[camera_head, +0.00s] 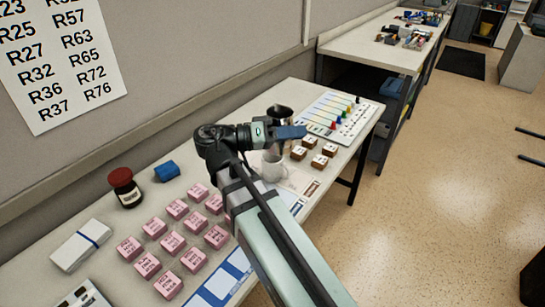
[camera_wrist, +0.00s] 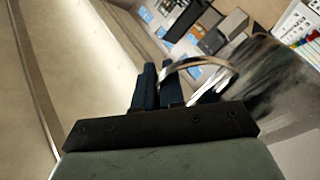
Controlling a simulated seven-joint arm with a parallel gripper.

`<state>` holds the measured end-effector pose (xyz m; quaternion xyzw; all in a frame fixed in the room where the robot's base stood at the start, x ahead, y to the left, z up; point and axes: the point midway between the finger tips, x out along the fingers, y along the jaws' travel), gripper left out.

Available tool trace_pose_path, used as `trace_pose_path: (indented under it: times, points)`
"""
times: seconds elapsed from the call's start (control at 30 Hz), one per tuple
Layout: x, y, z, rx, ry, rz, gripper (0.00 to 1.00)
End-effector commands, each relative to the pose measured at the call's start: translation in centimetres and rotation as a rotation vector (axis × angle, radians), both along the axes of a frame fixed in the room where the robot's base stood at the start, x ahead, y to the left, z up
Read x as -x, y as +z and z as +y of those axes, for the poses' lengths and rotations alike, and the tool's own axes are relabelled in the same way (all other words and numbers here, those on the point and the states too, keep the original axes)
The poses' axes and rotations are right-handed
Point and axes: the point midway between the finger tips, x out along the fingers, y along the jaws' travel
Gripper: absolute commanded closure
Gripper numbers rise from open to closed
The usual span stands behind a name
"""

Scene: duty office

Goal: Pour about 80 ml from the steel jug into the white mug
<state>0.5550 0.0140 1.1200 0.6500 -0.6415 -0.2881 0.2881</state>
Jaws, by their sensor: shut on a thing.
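The steel jug (camera_head: 281,112) shows just behind my gripper (camera_head: 292,132) in the head view, partly hidden by it. In the wrist view my gripper (camera_wrist: 158,90) is shut on the curved handle of the steel jug (camera_wrist: 270,75). The jug's shiny body lies to the right of the fingers. The white mug (camera_head: 273,168) stands on the table below my gripper, partly hidden by my arm. The jug is above and slightly behind the mug in the head view. I cannot tell the jug's exact tilt, and no liquid is visible.
Small brown blocks (camera_head: 308,148) stand right of the mug. A white board with coloured pegs (camera_head: 340,115) lies behind them.

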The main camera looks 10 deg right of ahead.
Motion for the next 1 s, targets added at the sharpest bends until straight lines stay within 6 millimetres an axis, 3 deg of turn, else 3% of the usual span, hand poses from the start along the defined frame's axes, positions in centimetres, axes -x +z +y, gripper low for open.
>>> trace_pose_path:
  times: [0.2, 0.57, 1.0]
  points:
    - [2.5, -0.2, -0.7, -0.002, -0.036, -0.006, 1.0]
    - [2.3, -2.9, -0.6, -0.001, -0.035, -0.004, 1.0]
    - [2.3, -9.6, -0.6, -0.002, -0.035, -0.001, 1.0]
